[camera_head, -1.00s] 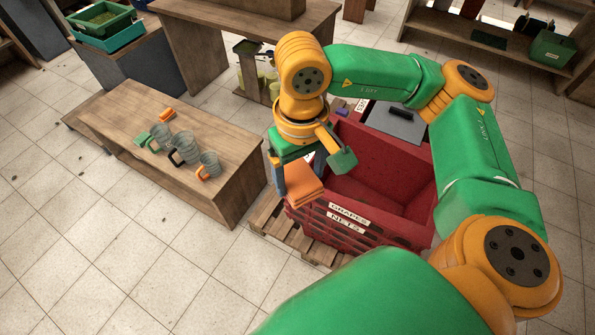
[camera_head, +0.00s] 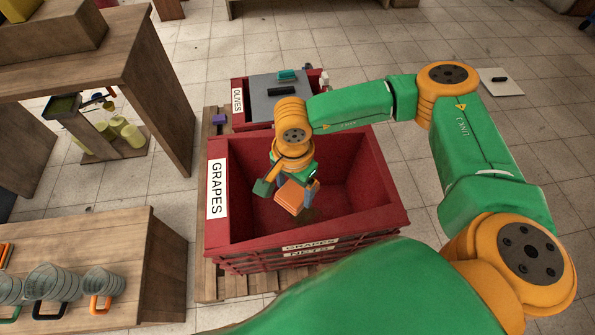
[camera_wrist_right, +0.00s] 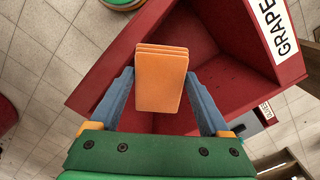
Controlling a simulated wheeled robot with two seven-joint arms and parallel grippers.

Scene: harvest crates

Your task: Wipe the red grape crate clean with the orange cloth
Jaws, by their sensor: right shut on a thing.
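The red grape crate (camera_head: 375,185) stands open at the top on a pallet, with white GRAPES labels on its side and front. My right gripper (camera_head: 298,192) is over the crate's opening, pointing down. It is shut on the folded orange cloth (camera_head: 290,198). In the right wrist view the cloth (camera_wrist_right: 161,78) sits between the two blue-grey fingers of the gripper (camera_wrist_right: 160,95), with the crate (camera_wrist_right: 120,68) behind it. A darker patch shows on the crate floor near the cloth; I cannot tell whether it is dirt or shadow. Whether the cloth touches the crate is unclear. My left gripper is out of view.
A red olive crate (camera_head: 238,119) with a grey lid (camera_head: 277,106) stands behind the grape crate. A wooden bench (camera_head: 130,235) with several ribbed mugs is at the left. A tall wooden table (camera_head: 160,85) stands at the far left.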

